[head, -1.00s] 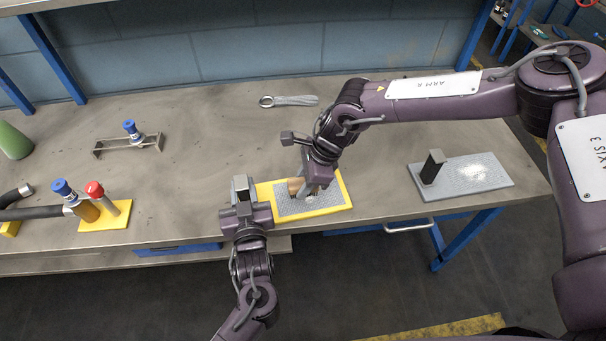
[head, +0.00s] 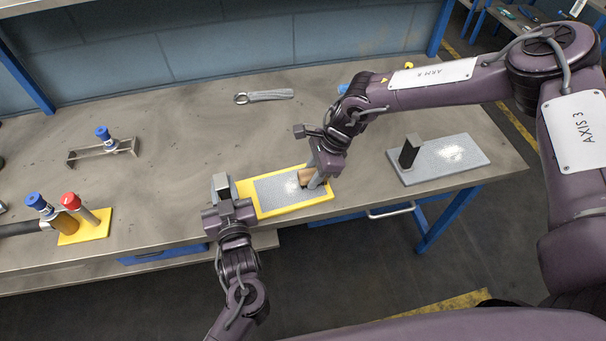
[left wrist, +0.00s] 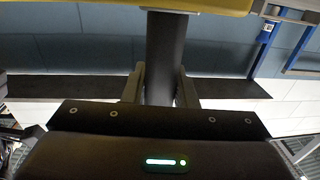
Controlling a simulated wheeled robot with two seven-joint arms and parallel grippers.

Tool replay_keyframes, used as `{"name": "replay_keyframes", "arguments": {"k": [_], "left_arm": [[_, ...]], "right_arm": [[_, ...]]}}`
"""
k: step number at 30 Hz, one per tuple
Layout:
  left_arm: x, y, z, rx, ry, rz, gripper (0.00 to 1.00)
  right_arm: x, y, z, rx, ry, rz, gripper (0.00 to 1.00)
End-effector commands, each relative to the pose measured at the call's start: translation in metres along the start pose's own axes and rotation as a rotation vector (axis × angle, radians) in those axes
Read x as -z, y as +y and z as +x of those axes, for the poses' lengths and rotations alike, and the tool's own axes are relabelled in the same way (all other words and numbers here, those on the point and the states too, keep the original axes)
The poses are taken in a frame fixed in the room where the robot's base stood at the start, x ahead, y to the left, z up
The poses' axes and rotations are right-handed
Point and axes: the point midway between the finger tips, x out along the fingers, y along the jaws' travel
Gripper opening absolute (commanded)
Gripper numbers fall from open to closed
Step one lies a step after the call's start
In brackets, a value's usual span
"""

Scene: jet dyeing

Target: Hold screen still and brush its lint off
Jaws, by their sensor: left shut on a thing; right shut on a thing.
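The screen, a grey mesh (head: 275,188) in a yellow frame (head: 262,213), lies at the table's front edge. A pale lint patch (head: 292,187) shows on the mesh's right part. My left gripper (head: 221,188) is at the frame's left end. In the left wrist view it is shut on a dark round handle (left wrist: 160,55), with the yellow frame (left wrist: 60,7) above it in the picture. My right gripper (head: 318,178) is shut on a brush with a tan wooden part (head: 306,176), over the screen's right end. The bristles are mostly hidden, so contact is unclear.
A grey pad (head: 430,172) with a dark block (head: 410,150) and a white patch lies to the right. A metal wrench-like tool (head: 265,96) lies behind. A bracket with a blue-capped part (head: 103,150) and a yellow plate with bottles (head: 88,228) are left.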

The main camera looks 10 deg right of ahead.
Motion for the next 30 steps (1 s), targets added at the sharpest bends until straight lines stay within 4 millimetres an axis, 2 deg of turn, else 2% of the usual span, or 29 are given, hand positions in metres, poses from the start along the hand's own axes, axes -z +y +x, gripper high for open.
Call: {"name": "replay_keyframes", "arguments": {"k": [24, 27, 30], "left_arm": [[0.001, 0.0, 0.0, -0.001, 0.001, 0.0, 0.02], [0.001, 0.0, 0.0, -0.001, 0.002, -0.001, 0.02], [0.001, 0.0, 0.0, 0.0, 0.001, -0.001, 0.02]], "right_arm": [[-0.07, 0.008, 0.03, -0.002, 0.002, -0.003, 0.11], [-0.067, -0.002, 0.029, 0.0, 0.003, 0.001, 0.11], [-0.058, -0.002, 0.024, 0.0, 0.002, 0.002, 0.11]]}}
